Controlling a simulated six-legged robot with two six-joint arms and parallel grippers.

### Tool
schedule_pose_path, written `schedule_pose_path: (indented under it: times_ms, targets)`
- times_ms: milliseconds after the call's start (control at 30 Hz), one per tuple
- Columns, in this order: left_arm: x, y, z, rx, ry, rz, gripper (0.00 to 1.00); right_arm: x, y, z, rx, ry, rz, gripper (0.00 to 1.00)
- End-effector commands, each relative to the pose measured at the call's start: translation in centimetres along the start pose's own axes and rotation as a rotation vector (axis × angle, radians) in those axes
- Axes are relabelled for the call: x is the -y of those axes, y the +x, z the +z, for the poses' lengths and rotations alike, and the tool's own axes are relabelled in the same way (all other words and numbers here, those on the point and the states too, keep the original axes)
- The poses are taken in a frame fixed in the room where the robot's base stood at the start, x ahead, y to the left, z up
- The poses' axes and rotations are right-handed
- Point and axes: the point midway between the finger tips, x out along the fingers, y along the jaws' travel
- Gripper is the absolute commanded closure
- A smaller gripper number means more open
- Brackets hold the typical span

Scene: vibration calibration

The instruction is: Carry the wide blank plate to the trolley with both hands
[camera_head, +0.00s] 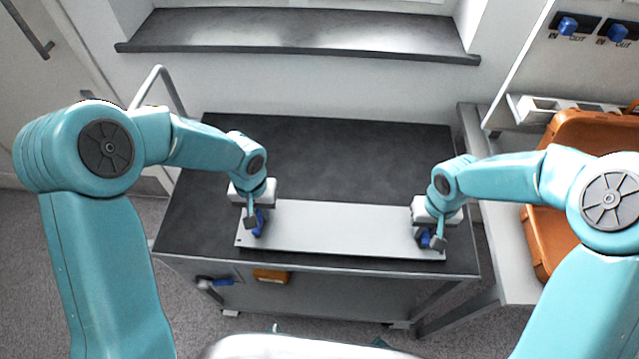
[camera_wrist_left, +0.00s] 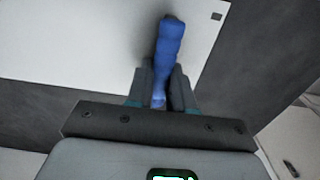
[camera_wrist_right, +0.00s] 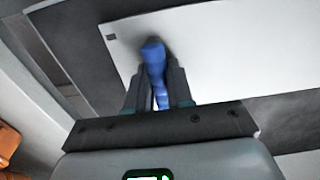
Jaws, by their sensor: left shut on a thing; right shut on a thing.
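The wide blank plate (camera_head: 335,228) is a flat, light grey rectangle with blue handles near its two ends. It lies flat on or just above the dark top of the trolley (camera_head: 330,150), near the front edge; I cannot tell if it touches. My left gripper (camera_head: 254,222) is shut on the left blue handle (camera_wrist_left: 169,45). My right gripper (camera_head: 432,238) is shut on the right blue handle (camera_wrist_right: 154,62). The plate also shows in the left wrist view (camera_wrist_left: 90,40) and the right wrist view (camera_wrist_right: 240,55).
The trolley has a bent push rail (camera_head: 165,80) at its left. A grey side table (camera_head: 510,250) with an open orange case (camera_head: 545,235) stands at the right. A dark window sill (camera_head: 300,35) is behind. The back of the trolley top is clear.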

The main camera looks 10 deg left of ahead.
Motion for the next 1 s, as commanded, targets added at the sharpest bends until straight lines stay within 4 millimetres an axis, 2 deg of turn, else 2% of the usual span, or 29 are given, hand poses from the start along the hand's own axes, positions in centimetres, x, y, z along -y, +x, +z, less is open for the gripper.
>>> schedule_pose_path:
  times_ms: [33,67,133,400,533,900,1000]
  targets:
    - [0.0,0.7,0.0,-0.001,0.0,0.0,1.0,0.0,0.7,0.0,-0.001,0.001,0.0,1.0]
    - [0.0,0.7,0.0,0.0,0.0,0.0,0.75,0.0,0.7,0.0,0.0,0.001,0.0,0.75]
    - [0.0,0.4,0.0,0.0,0.0,0.0,0.53,0.0,0.4,0.0,0.0,0.0,0.0,0.53]
    - [0.0,0.3,0.0,0.0,0.0,0.0,0.53,0.0,0.4,0.0,0.0,0.0,0.0,0.53]
    - [0.0,-0.6,-0.1,-0.003,-0.001,0.0,0.53,0.0,0.4,0.0,0.0,0.0,0.0,0.53]
    - [0.0,-8.6,-0.1,-0.007,0.0,0.001,0.53,0.0,0.4,0.0,0.0,0.0,0.0,0.53]
    - [0.0,-10.2,0.0,-0.004,0.0,0.001,0.53,0.0,0.4,0.0,0.0,0.0,0.0,0.53]
